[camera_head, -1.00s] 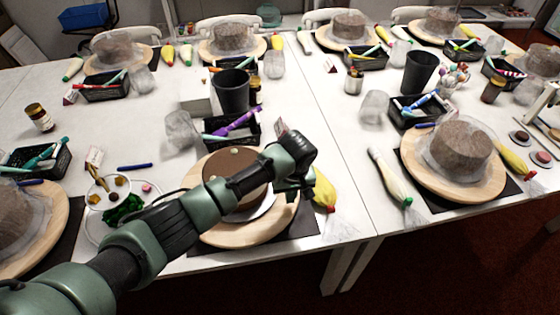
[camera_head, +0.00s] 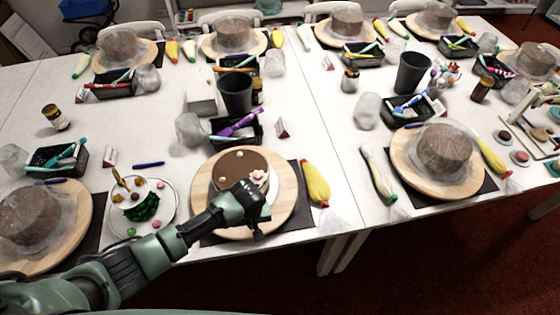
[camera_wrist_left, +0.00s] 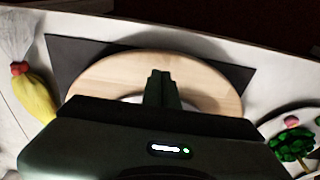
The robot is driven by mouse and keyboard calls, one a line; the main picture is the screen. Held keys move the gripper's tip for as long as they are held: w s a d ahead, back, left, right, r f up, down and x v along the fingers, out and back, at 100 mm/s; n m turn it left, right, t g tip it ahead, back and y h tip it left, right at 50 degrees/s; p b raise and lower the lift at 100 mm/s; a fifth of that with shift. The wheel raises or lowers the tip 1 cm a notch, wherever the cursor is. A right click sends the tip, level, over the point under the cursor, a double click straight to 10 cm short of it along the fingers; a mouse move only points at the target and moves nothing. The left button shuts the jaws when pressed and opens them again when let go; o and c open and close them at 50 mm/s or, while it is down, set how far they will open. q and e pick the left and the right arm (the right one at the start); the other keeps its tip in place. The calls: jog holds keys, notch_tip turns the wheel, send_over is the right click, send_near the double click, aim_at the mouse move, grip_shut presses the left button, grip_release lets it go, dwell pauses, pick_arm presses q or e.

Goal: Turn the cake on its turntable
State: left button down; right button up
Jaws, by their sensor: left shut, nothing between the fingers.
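A chocolate-brown cake (camera_head: 238,163) with a pink flower and small pale decorations on top stands on a round wooden turntable (camera_head: 285,185) at the front middle of the head view. My left gripper (camera_head: 259,224) is shut and empty, over the front part of the turntable, and my wrist hides the cake's front side. In the left wrist view, the closed fingers (camera_wrist_left: 162,78) point over the bare wood of the turntable (camera_wrist_left: 105,75). A bit of white cake board shows beside them, and the gripper body hides the cake. I cannot tell whether the fingers touch anything. My right gripper is out of view.
A yellow piping bag (camera_head: 316,183) lies right of the turntable. A plate with decorations (camera_head: 163,222) stands left of it. A black tray of pens (camera_head: 250,138) and a dark cup (camera_head: 235,93) are behind. Wrapped cakes on other turntables surround the place.

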aim_at(268, 225)
pick_arm(q)
jog(key=shift+s+a, duration=0.3)
jog(key=shift+a, duration=0.4)
jog(key=shift+d, duration=0.1)
jog(key=shift+w, duration=0.1)
jog(key=shift+f, duration=0.1)
jog(key=shift+f+b, duration=0.9)
jog(key=shift+f, duration=0.45)
jog(key=w+d, duration=0.1)
jog(key=d, duration=0.1)
jog(key=d+b, duration=0.1)
jog(key=d, duration=0.1)
jog(key=w+d, duration=0.1)
jog(key=shift+w+d, duration=0.35)
jog(key=shift+d, duration=0.05)
